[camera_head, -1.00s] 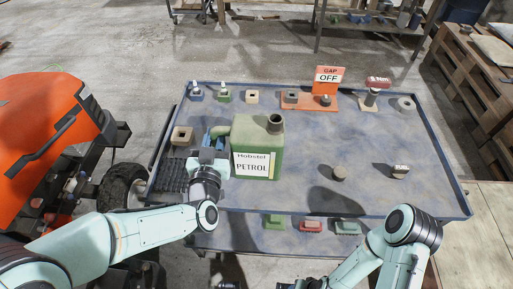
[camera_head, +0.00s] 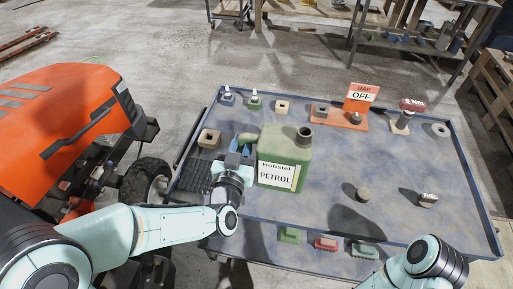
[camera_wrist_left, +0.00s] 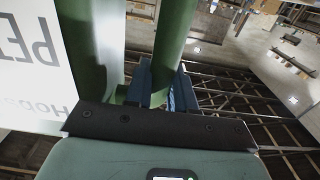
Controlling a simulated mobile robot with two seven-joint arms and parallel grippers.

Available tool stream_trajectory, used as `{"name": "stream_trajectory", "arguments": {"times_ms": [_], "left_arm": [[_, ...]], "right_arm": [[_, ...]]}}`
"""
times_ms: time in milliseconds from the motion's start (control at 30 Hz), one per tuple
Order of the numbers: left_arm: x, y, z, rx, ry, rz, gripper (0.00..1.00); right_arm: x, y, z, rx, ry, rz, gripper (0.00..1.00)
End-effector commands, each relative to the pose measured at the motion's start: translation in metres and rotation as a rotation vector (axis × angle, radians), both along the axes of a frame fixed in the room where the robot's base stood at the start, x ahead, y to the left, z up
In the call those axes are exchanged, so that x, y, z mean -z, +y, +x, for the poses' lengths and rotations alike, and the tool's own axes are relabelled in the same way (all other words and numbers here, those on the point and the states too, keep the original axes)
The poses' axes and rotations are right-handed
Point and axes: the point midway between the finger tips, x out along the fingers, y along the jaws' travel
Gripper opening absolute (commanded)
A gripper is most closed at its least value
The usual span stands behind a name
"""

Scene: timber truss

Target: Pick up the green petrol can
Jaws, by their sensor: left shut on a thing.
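The green petrol can (camera_head: 290,143) stands upright on the blue-grey table, left of its middle. Its white label reads Hobstel PETROL, and its round spout points up at the right. My left gripper (camera_head: 239,150) is at the can's left side, its blue fingers shut on the green handle. In the left wrist view, the fingers (camera_wrist_left: 158,86) close around the handle tube (camera_wrist_left: 172,45), with the can's label (camera_wrist_left: 32,55) at the left. I cannot tell whether the can's base is clear of the table. My right arm shows at the lower right; its gripper is out of view.
The table (camera_head: 325,225) has a raised rim. A square block (camera_head: 209,138) and black ribbed mat (camera_head: 192,177) are left. An orange machine (camera_head: 65,115) stands left.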

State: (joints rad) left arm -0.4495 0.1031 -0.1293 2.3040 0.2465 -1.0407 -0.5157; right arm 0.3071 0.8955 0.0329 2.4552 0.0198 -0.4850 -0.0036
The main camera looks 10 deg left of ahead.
Motion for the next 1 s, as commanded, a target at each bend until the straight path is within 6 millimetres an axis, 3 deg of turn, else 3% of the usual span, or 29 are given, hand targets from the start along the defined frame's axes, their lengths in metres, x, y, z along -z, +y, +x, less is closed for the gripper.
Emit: {"name": "stream_trajectory", "arguments": {"times_ms": [467, 1000], "left_arm": [[-0.024, 0.001, 0.000, -0.003, -0.009, -0.003, 0.00], [-0.083, 0.000, 0.000, -0.002, -0.012, -0.005, 0.00]], "right_arm": [[-0.009, 0.004, -0.010, -0.011, 0.026, 0.012, 0.43], [-0.031, 0.013, -0.031, -0.034, 0.085, 0.037, 0.43]]}}
